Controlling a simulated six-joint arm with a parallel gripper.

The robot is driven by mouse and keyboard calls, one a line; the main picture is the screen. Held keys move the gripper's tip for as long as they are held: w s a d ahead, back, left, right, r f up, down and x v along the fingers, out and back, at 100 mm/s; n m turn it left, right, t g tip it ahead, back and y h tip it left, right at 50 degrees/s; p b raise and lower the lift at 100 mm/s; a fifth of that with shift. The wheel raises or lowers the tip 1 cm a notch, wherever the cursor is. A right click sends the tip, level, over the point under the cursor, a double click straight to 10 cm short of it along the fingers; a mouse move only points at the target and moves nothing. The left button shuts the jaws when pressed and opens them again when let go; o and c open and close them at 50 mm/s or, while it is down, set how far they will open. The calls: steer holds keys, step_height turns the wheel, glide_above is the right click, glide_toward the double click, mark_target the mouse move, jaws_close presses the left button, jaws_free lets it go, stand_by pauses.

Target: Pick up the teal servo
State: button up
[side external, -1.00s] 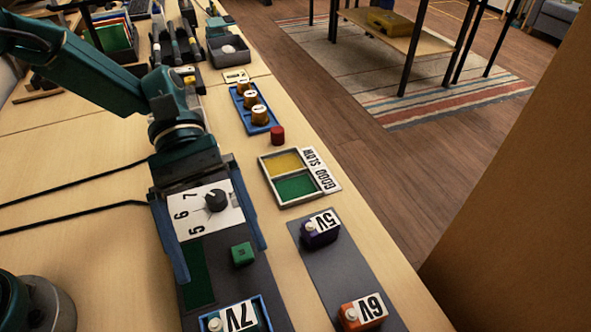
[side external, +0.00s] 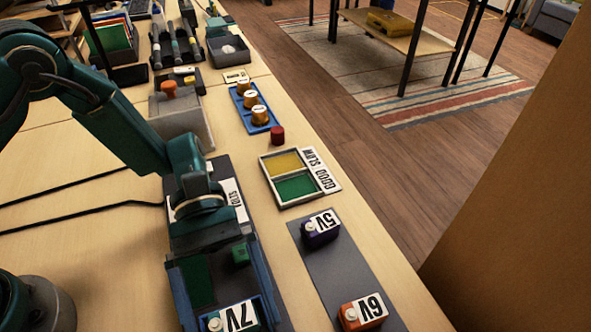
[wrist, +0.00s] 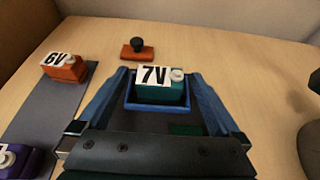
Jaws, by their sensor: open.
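The teal servo, labelled 7V, (side external: 236,317) sits in a blue-rimmed holder at the bottom of the side view. In the wrist view the teal servo (wrist: 165,94) shows upright, with a white round horn on top, inside the blue holder (wrist: 133,104). My gripper (wrist: 160,74) is open, with one blue finger to the left and one to the right of the holder. In the side view its fingers also lie either side of the servo, one partly cut off by the frame edge. The jaws hold nothing. I cannot tell the exact height gap.
An orange 6V servo (side external: 363,312) and a purple 5V servo (side external: 320,229) stand on a dark strip to the right. A two-colour tray (side external: 297,187) and a red cylinder (side external: 277,135) lie farther back.

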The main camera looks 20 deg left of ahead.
steer(key=c, duration=1.5)
steer(key=shift+r, duration=0.15)
